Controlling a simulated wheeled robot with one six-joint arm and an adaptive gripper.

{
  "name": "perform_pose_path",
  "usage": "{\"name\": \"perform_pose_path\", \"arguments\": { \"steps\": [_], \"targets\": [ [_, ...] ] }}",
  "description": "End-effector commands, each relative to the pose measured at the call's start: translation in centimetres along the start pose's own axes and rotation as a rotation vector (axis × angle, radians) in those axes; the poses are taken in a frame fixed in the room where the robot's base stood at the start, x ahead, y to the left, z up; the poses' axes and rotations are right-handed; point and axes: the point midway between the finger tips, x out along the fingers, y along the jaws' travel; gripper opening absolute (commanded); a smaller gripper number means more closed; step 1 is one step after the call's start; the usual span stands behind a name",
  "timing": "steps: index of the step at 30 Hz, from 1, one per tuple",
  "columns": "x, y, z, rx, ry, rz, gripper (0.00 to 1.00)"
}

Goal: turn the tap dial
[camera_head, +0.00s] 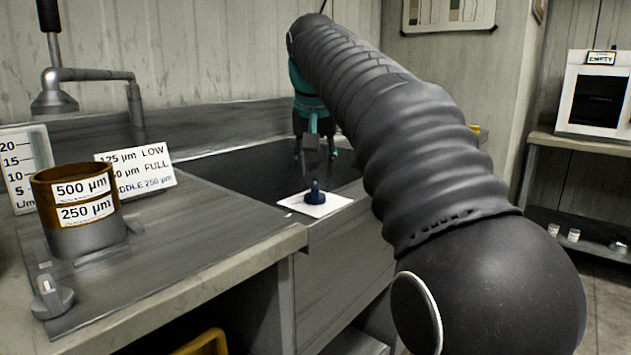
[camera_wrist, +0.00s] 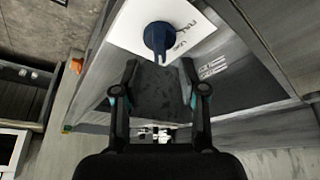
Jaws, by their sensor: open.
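The tap dial is a dark blue knob (camera_head: 316,193) with a raised grip, on a white plate (camera_head: 296,203) at the front edge of the sink. In the wrist view the blue knob (camera_wrist: 160,38) is at the top middle, on the white plate (camera_wrist: 128,28) with handwriting. My gripper (camera_head: 316,165) hangs over the sink, behind the knob in the head view. In the wrist view my gripper (camera_wrist: 158,75) has its two fingers spread, with the knob just beyond the fingertips. Nothing is between the fingers. I cannot tell the exact height gap.
A sieve stack (camera_head: 80,235) labelled 500 and 250 µm stands on the left counter, near a grey knob (camera_head: 52,298). A bent tap pipe (camera_head: 95,75) rises behind it. A sign (camera_head: 150,168) leans near the sink (camera_head: 230,165). A white oven (camera_head: 597,95) stands right.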

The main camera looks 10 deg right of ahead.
Motion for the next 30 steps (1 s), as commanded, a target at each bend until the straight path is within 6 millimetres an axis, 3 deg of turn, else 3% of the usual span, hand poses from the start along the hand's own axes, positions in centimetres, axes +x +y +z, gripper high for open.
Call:
{"name": "perform_pose_path", "arguments": {
  "steps": [9,20,25,26,30],
  "targets": [
    [3.8,0.0,0.0,0.000,-0.001,0.000,0.42],
    [4.3,0.0,0.0,-0.001,0.001,0.000,0.42],
    [4.3,0.0,0.0,-0.001,0.001,0.000,0.04],
    [4.3,0.0,0.0,-0.001,0.001,0.000,0.00],
    [4.3,0.0,0.0,-0.001,0.001,0.000,0.00]
  ]
}}
